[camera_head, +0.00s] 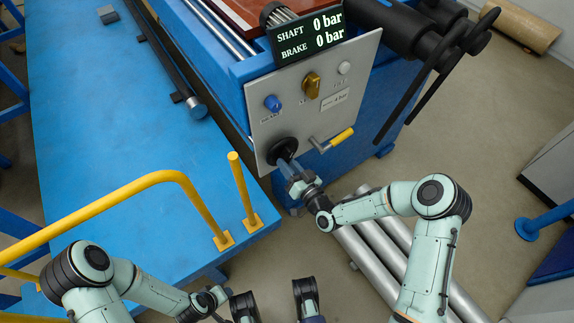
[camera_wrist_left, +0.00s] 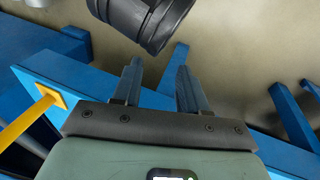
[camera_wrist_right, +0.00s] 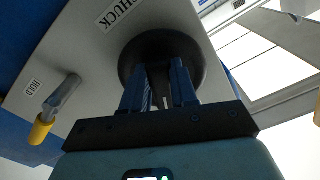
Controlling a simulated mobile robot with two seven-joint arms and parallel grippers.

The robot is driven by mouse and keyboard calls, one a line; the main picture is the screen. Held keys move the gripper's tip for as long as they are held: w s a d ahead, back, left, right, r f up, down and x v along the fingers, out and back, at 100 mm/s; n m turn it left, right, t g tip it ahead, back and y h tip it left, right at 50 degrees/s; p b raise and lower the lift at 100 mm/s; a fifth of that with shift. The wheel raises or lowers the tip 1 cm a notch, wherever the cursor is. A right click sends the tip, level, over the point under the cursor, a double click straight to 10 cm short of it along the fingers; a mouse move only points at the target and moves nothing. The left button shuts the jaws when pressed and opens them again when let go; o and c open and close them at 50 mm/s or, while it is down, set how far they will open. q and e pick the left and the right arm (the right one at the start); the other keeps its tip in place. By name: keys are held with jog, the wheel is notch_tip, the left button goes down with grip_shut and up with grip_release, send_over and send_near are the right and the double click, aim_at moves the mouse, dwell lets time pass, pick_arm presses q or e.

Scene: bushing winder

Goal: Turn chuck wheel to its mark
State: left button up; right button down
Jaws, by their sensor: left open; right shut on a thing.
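The chuck wheel (camera_head: 282,150) is a black round knob low on the grey control panel (camera_head: 318,95). In the right wrist view the wheel (camera_wrist_right: 136,55) fills the middle, under a CHUCK label (camera_wrist_right: 119,14). My right gripper (camera_head: 291,168) is at the wheel, and in the right wrist view its blue-grey fingers (camera_wrist_right: 160,75) are shut on part of it. The fingers hide the wheel's centre, and I cannot make out a mark. My left gripper (camera_wrist_left: 158,75) is open and empty, away from the panel, above the floor and blue frame.
A yellow-handled lever (camera_head: 335,140) sticks out right of the wheel; it also shows beside a HOLD label in the right wrist view (camera_wrist_right: 45,125). The display (camera_head: 307,36) reads 0 bar twice. Yellow rails (camera_head: 180,185) stand on the blue platform.

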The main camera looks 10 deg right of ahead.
jog(key=n, duration=0.3)
jog(key=shift+w+d+b, duration=0.1)
jog(key=shift+d+b, duration=0.15)
jog(key=shift+b, duration=0.15)
pick_arm(q)
jog(key=shift+w+a+f+t, duration=0.15)
jog(key=shift+w+a+f, duration=0.2)
jog(key=shift+w, duration=0.2)
jog(key=shift+w+a+f+t, duration=0.15)
jog(key=shift+w+a+f, duration=0.05)
jog(key=shift+w+f, duration=0.25)
pick_arm(e)
jog(key=shift+d+n, duration=0.15)
jog(key=shift+n, duration=0.75)
pick_arm(q)
jog(key=shift+w, duration=0.15)
pick_arm(e)
jog(key=c, duration=0.9)
grip_release()
pick_arm(q)
jog(key=s+r, duration=0.1)
jog(key=s+d+r+p, duration=0.1)
jog(key=shift+s+d+g, duration=0.2)
jog(key=shift+s+g, duration=0.2)
pick_arm(e)
jog(key=v, duration=1.3)
